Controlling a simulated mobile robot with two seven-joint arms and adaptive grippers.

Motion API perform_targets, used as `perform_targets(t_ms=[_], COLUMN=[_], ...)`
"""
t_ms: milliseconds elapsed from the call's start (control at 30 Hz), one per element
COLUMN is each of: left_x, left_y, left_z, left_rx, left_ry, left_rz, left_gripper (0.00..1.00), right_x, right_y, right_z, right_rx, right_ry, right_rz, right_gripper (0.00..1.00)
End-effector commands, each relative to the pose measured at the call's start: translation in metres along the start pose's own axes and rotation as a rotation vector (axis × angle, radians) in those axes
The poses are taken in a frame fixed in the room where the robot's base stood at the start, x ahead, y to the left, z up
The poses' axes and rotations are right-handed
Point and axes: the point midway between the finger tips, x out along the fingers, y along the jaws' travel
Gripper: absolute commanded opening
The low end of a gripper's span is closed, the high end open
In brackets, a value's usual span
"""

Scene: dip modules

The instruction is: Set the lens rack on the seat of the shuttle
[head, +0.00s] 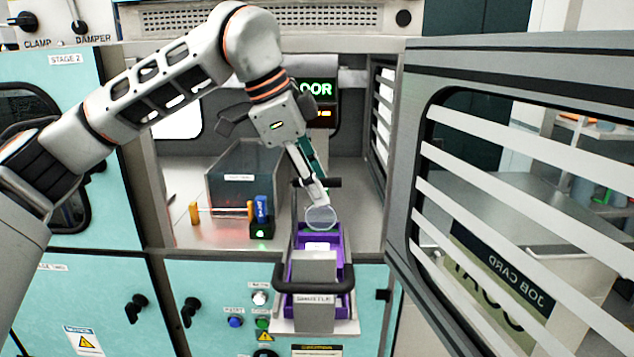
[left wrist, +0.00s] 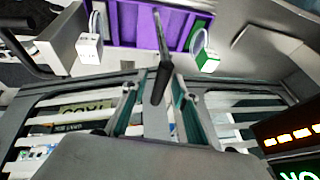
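The purple lens rack (head: 340,245) is an open tray at the shuttle in the head view, and it also shows in the left wrist view (left wrist: 130,25). A clear round lens (head: 320,216) stands at its far end. My left gripper (head: 319,188) is above that end, its fingers drawn in around the rack's dark handle bar (left wrist: 163,85). The shuttle (head: 314,316) is grey, with a black loop handle in front. The rack covers its seat; I cannot tell whether the rack rests on it or hangs just above. My right gripper is out of view.
The open slatted door (head: 405,210) stands close on the right. Inside the chamber behind are a dark box (head: 243,180), a blue module (head: 261,208) and an orange-ended bar (head: 194,213). Teal cabinet fronts with knobs lie below and left.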

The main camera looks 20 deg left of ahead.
Motion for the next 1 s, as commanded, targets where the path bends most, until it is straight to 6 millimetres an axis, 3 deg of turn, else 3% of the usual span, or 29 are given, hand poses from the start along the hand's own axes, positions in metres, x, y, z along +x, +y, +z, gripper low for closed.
perform_targets(t_ms=[300, 433, 800, 1000], left_x=[-0.001, -0.011, -0.084, -0.112], left_y=[0.0, -0.001, -0.001, -0.001], left_z=[-0.001, -0.001, -0.001, -0.001], left_rx=[0.0, 0.0, -0.001, 0.0], left_ry=[0.0, 0.002, 0.001, 0.0], left_rz=[0.0, -0.004, -0.005, -0.002], left_gripper=[0.28, 0.28, 0.28, 0.28], right_x=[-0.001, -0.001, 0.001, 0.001], right_y=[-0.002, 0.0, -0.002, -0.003], right_z=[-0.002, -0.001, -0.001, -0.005], right_rx=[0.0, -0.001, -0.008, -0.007], right_ry=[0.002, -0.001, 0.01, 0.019], right_rz=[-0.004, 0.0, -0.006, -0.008], right_gripper=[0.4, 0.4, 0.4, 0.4])
